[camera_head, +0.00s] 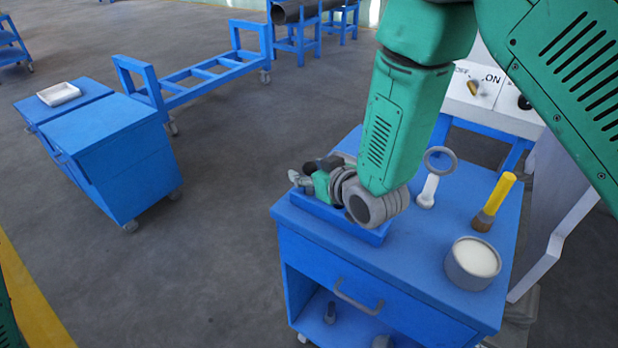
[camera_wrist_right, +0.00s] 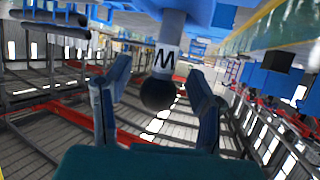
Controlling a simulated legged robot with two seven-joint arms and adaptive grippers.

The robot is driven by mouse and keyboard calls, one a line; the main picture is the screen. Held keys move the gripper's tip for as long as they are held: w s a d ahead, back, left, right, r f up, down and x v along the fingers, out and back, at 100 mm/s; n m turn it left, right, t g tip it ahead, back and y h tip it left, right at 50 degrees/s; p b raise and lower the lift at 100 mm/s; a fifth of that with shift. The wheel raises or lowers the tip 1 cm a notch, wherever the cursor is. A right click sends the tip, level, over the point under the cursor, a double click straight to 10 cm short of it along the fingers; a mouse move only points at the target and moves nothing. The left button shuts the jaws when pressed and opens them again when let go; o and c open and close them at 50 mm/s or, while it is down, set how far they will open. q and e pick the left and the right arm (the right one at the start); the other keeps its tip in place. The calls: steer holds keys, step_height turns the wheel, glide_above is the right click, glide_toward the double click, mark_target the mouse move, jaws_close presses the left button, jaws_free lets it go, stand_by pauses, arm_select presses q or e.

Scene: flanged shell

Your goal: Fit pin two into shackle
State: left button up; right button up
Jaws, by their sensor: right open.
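My right gripper (camera_head: 303,179) is low at the left side of the blue cart top, beside a blue block or tray (camera_head: 328,212). In the right wrist view its two fingers (camera_wrist_right: 160,78) are apart. Between them is a grey shaft (camera_wrist_right: 174,30) with a white band bearing a dark letter and a black rounded end (camera_wrist_right: 157,94). It looks like a pin; which pin cannot be told. Gaps show between it and both fingers. My wrist covers much of the blue block in the head view. I cannot make out the shackle. My left gripper is out of view.
The cart's front middle is clear. A control box with a switch (camera_head: 490,85) stands behind.

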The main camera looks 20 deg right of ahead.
jaws_close()
steer(key=shift+r, duration=0.1)
